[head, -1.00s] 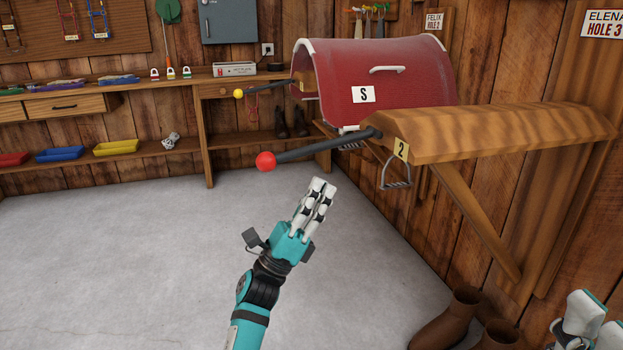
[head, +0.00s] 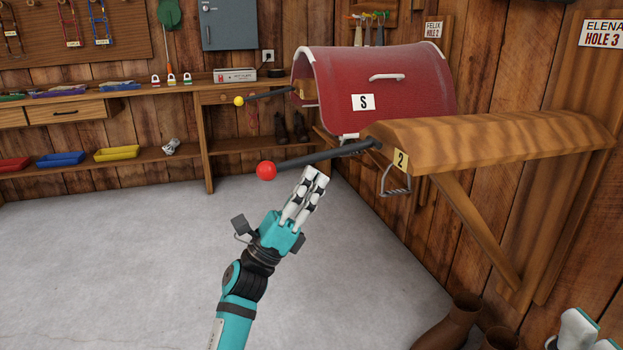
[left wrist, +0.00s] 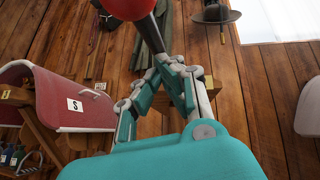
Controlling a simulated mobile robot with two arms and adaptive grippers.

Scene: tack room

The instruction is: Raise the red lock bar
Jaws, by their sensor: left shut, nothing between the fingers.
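The red lock bar is a dark bar (head: 318,157) with a red ball (head: 266,170) at its free end. It sticks out to the left from the front end of the wooden rack marked 2 (head: 500,140), sloping slightly down toward the ball. My left gripper (head: 316,174) is shut and empty, its fingertips pointing up just below the bar in the head view. Any contact cannot be told. In the left wrist view the red ball (left wrist: 130,6) and dark bar (left wrist: 153,35) show beyond the closed fingers (left wrist: 168,66). My right gripper (head: 588,330) shows only partly at the bottom right corner.
A red saddle-shaped cover marked S (head: 420,85) sits behind the rack, near another dark bar with a yellow ball (head: 239,101). A metal stirrup (head: 396,182) hangs under the rack. Brown boots (head: 455,320) stand below. The floor at left is clear.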

